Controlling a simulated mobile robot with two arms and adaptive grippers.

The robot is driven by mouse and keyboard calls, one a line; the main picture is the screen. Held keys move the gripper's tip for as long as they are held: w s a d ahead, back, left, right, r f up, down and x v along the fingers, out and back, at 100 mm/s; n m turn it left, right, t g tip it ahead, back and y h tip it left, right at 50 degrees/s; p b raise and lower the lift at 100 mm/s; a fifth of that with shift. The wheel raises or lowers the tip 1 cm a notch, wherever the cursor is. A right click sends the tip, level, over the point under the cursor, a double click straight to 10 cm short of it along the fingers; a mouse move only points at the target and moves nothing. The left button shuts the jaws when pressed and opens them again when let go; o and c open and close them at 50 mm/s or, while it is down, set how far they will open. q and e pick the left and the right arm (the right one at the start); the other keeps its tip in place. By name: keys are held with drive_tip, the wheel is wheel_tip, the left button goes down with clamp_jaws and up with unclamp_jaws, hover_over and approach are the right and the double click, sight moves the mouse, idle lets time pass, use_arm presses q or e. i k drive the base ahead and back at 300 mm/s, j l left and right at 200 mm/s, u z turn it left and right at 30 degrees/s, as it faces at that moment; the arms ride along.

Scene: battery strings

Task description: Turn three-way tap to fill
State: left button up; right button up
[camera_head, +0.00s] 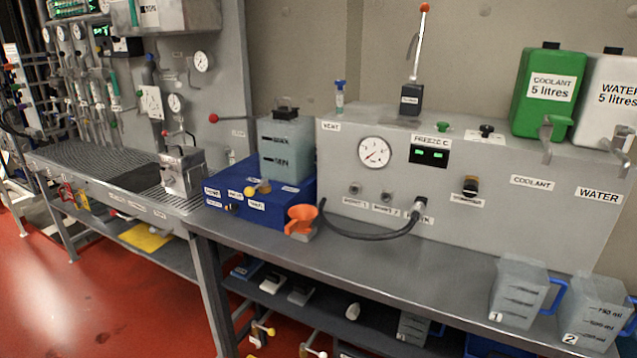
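No fitting in view has a label I can read as the three-way tap, so I cannot tell which one it is. A small fitting with a yellow ball knob (250,191) sits at the front of the blue box (228,205). A dark knob with a brass-coloured part (470,186) is on the front of the grey bench unit (560,212), with a small unreadable label below it. A black hose (370,236) loops from the unit's front to near an orange funnel (300,219). Neither of my grippers is in view.
A grey worktop (440,275) runs along the front, clear in the middle. Jugs 1 (519,293) and 2 (594,312) stand at its right end. Green coolant (548,92) and white water (608,98) containers stand on the unit.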

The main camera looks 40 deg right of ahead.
sight(249, 192)
drive_tip(key=z, duration=1.05)
drive_tip(key=i+j+u, duration=0.1)
drive_tip(key=i+u, duration=0.25)
